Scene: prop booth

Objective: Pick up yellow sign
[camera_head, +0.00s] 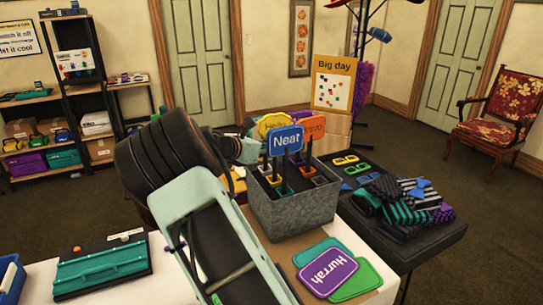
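A yellow sign (272,122) stands in a grey metal bin (290,212) on the table, behind a blue "Neat" sign (286,140) that hides part of it. An orange sign (313,127) stands to its right in the same bin. My arm, with a thick black part and pale green links, fills the left middle of the view. The end of my arm, apparently my gripper (245,150), is just left of the yellow sign, over the bin's left rim. Its fingers are too small and partly hidden. I cannot tell whether they touch the sign.
Purple "Hurrah" and green signs (358,282) lie in front of the bin. A dark table (440,246) at right holds striped cloth items (405,205) and coloured frames. A "Big day" board (333,82) stands behind. A teal case (104,268) lies at left.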

